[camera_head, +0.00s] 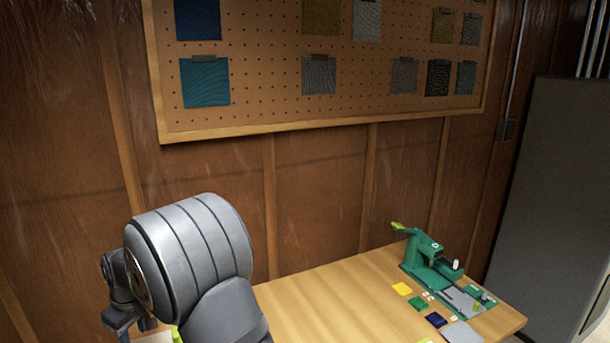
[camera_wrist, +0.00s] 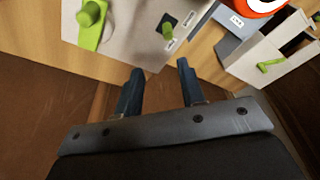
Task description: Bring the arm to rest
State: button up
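My gripper shows in the wrist view (camera_wrist: 157,82) with its two dark fingers apart and nothing between them. The table edge and the brown wall show beyond the fingers. In the head view, my grey arm fills the lower left. My gripper (camera_head: 122,318) hangs at its left end, partly hidden and small, near the picture's bottom edge.
A wooden table (camera_head: 330,295) carries a green lever device (camera_head: 430,262), with yellow, green and dark blue squares beside it. A pegboard (camera_head: 270,60) with fabric swatches hangs behind. The wrist view shows a light green knobbed piece (camera_wrist: 92,22) and a white box (camera_wrist: 268,58).

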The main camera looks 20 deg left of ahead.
jog(key=w+d+f+m+h, duration=0.15)
jog(key=d+m, duration=0.35)
jog(key=d, duration=1.3)
jog(key=s+d+f+m, duration=0.1)
jog(key=s+d, duration=0.1)
jog(key=s, duration=0.1)
jog(key=s+d+f+m, duration=0.1)
jog(key=s+d+f, duration=0.1)
jog(key=s, duration=0.1)
jog(key=s+d+f, duration=0.2)
jog(key=s+d, duration=0.1)
jog(key=shift+s+f+m+h, duration=0.15)
jog(key=shift+m+h, duration=0.1)
jog(key=shift+m, duration=0.15)
jog(key=shift+c, duration=0.2)
